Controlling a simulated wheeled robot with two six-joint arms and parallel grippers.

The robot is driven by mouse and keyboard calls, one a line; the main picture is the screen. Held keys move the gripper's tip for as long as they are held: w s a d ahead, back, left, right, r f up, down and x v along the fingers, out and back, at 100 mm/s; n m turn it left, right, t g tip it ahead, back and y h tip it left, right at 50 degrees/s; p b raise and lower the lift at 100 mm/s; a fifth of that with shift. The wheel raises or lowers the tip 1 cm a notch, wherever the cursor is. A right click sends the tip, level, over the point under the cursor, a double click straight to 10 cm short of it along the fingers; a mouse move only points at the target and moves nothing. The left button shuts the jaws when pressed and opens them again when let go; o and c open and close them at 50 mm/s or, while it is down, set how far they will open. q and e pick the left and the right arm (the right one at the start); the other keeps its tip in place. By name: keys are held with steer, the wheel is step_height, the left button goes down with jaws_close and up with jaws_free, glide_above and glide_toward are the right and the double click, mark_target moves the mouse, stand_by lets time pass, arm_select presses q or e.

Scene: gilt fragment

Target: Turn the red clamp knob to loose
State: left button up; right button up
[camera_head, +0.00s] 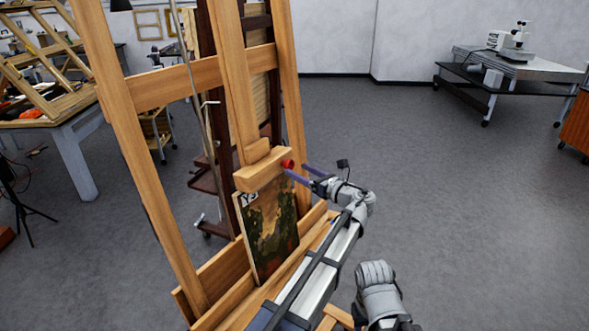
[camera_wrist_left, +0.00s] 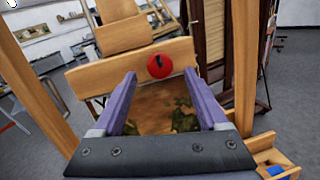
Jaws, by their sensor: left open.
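The red clamp knob (camera_head: 287,163) sits on the front of the wooden clamp block (camera_head: 250,174) of the easel, above the painting (camera_head: 270,228). In the left wrist view the round red knob (camera_wrist_left: 159,67) has a short dark mark near its upper middle. My left gripper (camera_head: 296,169) reaches toward the knob with its two purple fingers apart. In the left wrist view the left gripper (camera_wrist_left: 159,74) has the knob between and just beyond its fingertips; contact cannot be made out. Nothing is held. My right gripper does not show.
The wooden easel's uprights (camera_head: 135,150) stand to the left of my left gripper. The painting rests on the lower ledge (camera_head: 290,269). A workbench (camera_head: 60,132) is at the left, and a dark wheeled table (camera_head: 510,70) at the back right. The grey floor at right is clear.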

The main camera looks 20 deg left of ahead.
mark_target(288, 164)
arm_select(q)
steer(key=shift+x, duration=1.5)
jaws_close()
